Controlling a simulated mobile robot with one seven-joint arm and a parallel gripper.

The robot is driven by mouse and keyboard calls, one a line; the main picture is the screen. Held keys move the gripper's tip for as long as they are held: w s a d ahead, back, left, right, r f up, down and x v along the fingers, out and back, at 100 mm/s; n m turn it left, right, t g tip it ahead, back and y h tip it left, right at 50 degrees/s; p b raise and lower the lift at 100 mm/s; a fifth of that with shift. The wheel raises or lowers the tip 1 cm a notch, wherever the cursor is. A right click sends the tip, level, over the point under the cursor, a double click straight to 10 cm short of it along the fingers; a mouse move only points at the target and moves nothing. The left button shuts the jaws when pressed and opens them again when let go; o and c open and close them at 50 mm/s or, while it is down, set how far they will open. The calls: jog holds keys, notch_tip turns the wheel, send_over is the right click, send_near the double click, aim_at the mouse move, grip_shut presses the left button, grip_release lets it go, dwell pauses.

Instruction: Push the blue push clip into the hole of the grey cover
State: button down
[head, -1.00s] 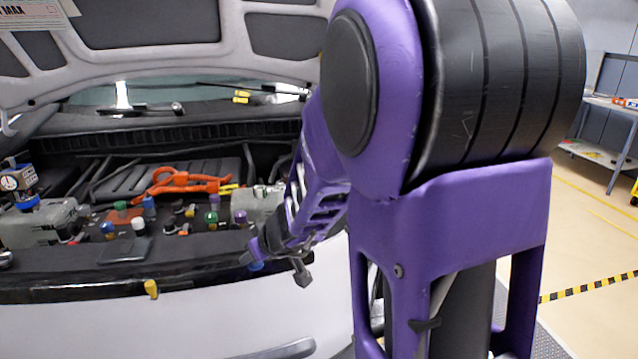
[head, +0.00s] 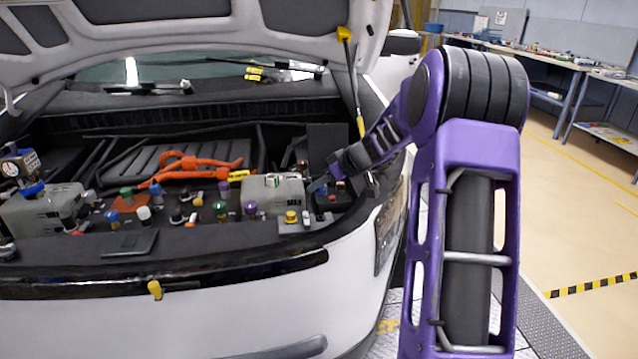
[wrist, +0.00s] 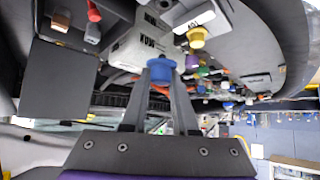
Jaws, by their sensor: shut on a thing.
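My gripper (wrist: 160,75) is shut on the blue push clip (wrist: 162,64), whose round blue head shows between the fingertips in the wrist view. In the head view my gripper (head: 318,187) is over the right side of the engine bay, beside the grey tank marked MAX. The clip is too small to make out there. A flat dark grey cover (head: 130,243) lies at the front of the bay, well to the left of my gripper. I cannot make out its hole. It seems to show at the right of the wrist view (wrist: 258,80), apart from the clip.
The grey tank (head: 277,192) and an upright dark panel (head: 328,145) stand close to my gripper. Several coloured caps, including a purple one (head: 250,208) and a yellow one (head: 291,217), stand between it and the cover. Orange cables (head: 190,165) lie behind. The raised hood (head: 215,25) hangs above.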

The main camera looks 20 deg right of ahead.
aim_at(324, 191)
jog(key=shift+f+b, duration=0.2)
jog(key=shift+b, duration=1.05)
notch_tip(324, 191, down, 3)
jog(key=shift+r+b, duration=0.2)
jog(key=shift+b, duration=1)
jog(key=shift+f, duration=1.4)
jog(key=shift+f, duration=0.55)
jog(key=shift+s+f, duration=0.1)
jog(key=shift+f, duration=0.05)
jog(key=shift+f+n, duration=0.25)
jog(key=shift+n, duration=0.05)
dwell(1.0)
jog(key=shift+r, duration=0.15)
jog(key=shift+a+r, duration=0.1)
jog(key=shift+r, duration=0.2)
dwell(1.5)
